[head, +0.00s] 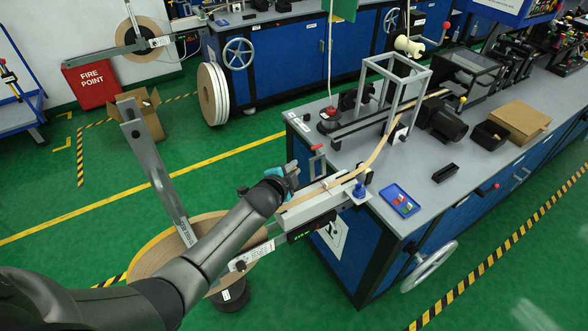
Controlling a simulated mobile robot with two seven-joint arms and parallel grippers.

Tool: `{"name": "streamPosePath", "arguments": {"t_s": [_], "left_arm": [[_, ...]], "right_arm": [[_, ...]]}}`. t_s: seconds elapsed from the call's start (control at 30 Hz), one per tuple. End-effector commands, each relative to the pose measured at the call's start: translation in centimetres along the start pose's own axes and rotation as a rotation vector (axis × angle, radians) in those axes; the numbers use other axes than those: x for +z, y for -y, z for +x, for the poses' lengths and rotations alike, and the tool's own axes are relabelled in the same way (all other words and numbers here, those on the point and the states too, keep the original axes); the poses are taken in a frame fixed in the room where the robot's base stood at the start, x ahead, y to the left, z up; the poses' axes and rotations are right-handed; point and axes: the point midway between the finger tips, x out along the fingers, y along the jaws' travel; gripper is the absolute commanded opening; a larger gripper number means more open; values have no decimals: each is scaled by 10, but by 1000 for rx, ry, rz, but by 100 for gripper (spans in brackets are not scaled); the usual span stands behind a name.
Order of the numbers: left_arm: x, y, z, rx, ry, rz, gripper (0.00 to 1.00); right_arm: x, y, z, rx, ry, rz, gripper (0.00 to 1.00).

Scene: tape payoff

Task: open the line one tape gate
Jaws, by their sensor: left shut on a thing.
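My left arm reaches across from the lower left to the payoff at the near end of the front bench. Its gripper (291,171) is shut at the side of the tape guide. What it grips is mostly hidden by the gripper, but it appears to be part of the tape gate (318,162), a small upright grey piece with a red top just beyond the fingers. Tan tape (375,157) runs from the guide up to the grey frame. The large tape reel (160,256) is partly hidden behind my arm. My right gripper is not in view.
A blue tray (400,200) with small coloured parts lies right of the guide. A red button (329,113) sits beyond the gate, and a grey square frame (398,75) stands over the line. A grey bar (155,170) rises above the reel.

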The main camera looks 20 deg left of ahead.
Motion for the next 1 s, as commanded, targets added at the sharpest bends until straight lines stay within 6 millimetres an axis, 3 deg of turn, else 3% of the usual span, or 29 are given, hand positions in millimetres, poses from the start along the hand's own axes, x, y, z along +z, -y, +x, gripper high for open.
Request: {"name": "streamPosePath", "arguments": {"t_s": [0.03,0.27,0.67,1.0], "left_arm": [[12,-5,-1,13,25,6,18],[11,-6,-1,15,24,5,43],[9,-8,-7,18,21,3,43],[6,-3,-48,8,14,3,43]], "right_arm": [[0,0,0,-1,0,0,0],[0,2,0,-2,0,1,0],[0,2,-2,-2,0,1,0],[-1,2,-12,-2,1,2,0]]}}
